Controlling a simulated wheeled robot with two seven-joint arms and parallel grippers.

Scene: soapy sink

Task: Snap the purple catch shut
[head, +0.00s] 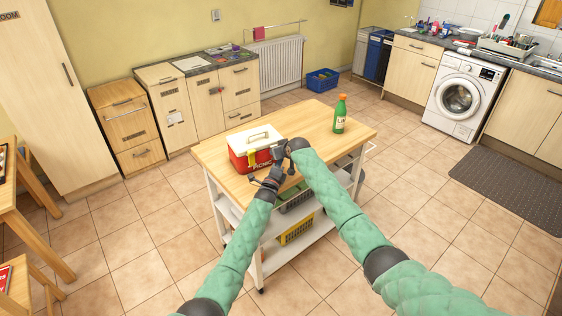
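A red picnic cooler box (240,163) with a white lid (254,138) and a carry handle stands on the wooden top of a white trolley. The lid lies on the box. A yellow strip (252,159) shows on its front. I see no purple catch; my grippers cover part of the box's front right. My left gripper (266,182) is low at the box's front, near the trolley's edge. My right gripper (277,154) is at the box's right front corner, by the lid's edge. Both are small and dark, so their fingers and any contact are unclear.
A green bottle with an orange cap (340,114) stands on the trolley top (305,118) at the right. The top behind and right of the box is mostly clear. Baskets (297,232) sit on the shelves below. Tiled floor surrounds the trolley.

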